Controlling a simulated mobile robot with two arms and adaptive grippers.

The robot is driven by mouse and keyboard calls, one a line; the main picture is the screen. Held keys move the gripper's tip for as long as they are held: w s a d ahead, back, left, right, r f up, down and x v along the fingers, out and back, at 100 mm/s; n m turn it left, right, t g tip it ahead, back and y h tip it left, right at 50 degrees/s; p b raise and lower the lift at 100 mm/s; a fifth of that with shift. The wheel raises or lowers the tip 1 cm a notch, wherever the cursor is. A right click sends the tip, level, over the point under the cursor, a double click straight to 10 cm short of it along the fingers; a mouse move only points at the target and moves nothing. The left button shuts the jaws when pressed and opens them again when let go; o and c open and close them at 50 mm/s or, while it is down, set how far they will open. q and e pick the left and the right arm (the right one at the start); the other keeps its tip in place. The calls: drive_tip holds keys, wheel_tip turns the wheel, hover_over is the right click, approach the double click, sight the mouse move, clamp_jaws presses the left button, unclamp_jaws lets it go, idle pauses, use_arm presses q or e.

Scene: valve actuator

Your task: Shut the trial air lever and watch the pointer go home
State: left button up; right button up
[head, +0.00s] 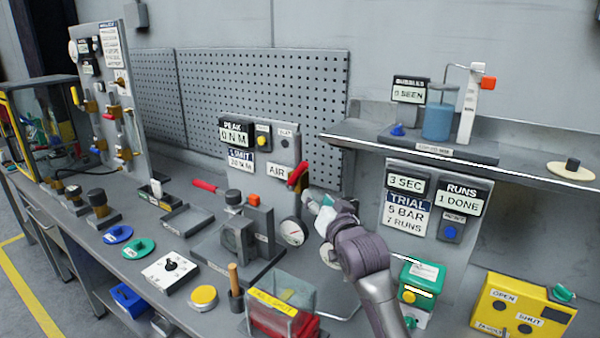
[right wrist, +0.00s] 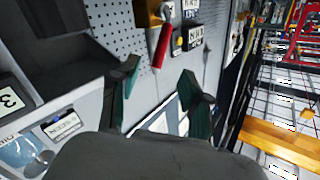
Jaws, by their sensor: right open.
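The air lever (head: 298,174) has a red handle and sits beside the AIR label on the back panel. In the right wrist view the red handle (right wrist: 162,46) hangs from a yellow-orange block, ahead of the fingers. My right gripper (head: 314,205) is just below and right of the lever. Its teal-tipped fingers (right wrist: 161,72) are spread apart, with nothing between them. A round white dial (head: 292,231) with a pointer stands left of the gripper; its exact reading is too small to tell. My left gripper is not in view.
The trial panel (head: 408,216) reads 3 SEC and 1 DONE. A shelf (head: 500,165) juts out above it, right of my arm. A clear-lidded red box (head: 283,318), a green box (head: 420,285) and a grey fixture (head: 240,238) crowd the bench.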

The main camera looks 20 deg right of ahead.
sight(301, 173)
drive_tip(key=w+p, duration=0.1)
drive_tip(key=w, duration=0.3)
drive_tip(key=w+r+p, duration=0.1)
drive_tip(key=w, duration=0.3)
drive_tip(key=w+p, duration=0.2)
drive_tip(key=w, duration=0.2)
drive_tip(key=shift+w+d+r, duration=0.2)
drive_tip(key=shift+d+r, duration=0.05)
drive_tip(key=shift+w+f, duration=0.15)
drive_tip(key=shift+w, duration=0.7)
drive_tip(key=shift+c, duration=0.3)
clamp_jaws()
